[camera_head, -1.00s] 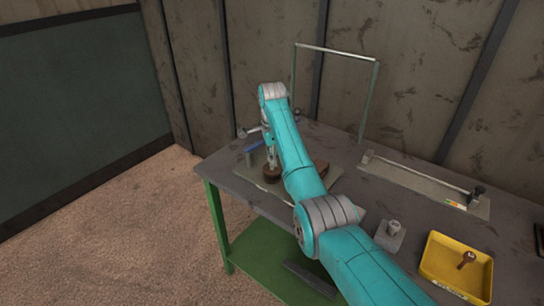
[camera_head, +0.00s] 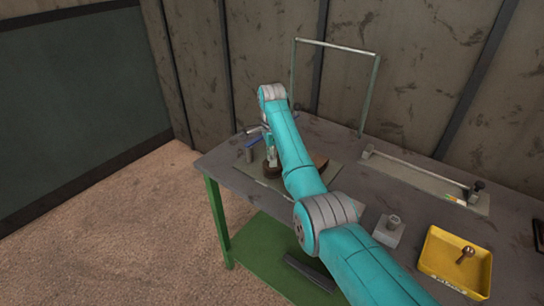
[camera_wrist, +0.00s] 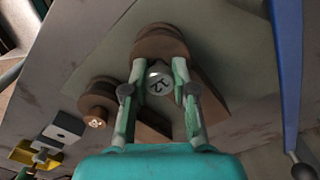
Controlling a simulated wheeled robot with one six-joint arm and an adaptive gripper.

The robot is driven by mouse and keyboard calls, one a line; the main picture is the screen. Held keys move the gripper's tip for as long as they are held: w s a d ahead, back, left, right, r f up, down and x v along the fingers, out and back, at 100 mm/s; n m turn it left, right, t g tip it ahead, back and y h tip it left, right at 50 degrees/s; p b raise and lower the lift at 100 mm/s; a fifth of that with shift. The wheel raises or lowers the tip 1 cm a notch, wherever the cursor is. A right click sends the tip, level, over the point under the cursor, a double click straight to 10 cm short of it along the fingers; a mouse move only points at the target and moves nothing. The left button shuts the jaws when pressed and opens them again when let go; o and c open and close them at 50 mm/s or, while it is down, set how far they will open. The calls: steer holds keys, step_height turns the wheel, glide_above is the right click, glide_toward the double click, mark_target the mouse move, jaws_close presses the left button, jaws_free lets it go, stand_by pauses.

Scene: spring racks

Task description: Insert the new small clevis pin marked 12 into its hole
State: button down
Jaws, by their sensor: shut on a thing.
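The small clevis pin (camera_wrist: 159,80) shows its pale round head marked 12 in the wrist view. My gripper (camera_wrist: 159,73) is shut on it, one green finger on each side. A rusty brown part with a rounded end (camera_wrist: 161,42) lies right behind the pin head and runs on to the right of the fingers. The pin's shank and the hole are hidden, so I cannot tell how deep the pin sits.
Another marked pin head (camera_wrist: 96,122) sits in a brown boss at left. A blue bar (camera_wrist: 287,70) stands close on the right. In the head view a yellow tray (camera_head: 435,266) holds a brown pin (camera_head: 466,253), and a grey block (camera_head: 389,231) stands nearby.

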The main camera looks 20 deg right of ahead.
steer(key=shift+f, duration=0.2)
steer(key=c, duration=0.8)
jaws_free()
steer(key=shift+c, duration=0.2)
step_height(320, 180, up, 7)
steer(key=shift+r, duration=0.2)
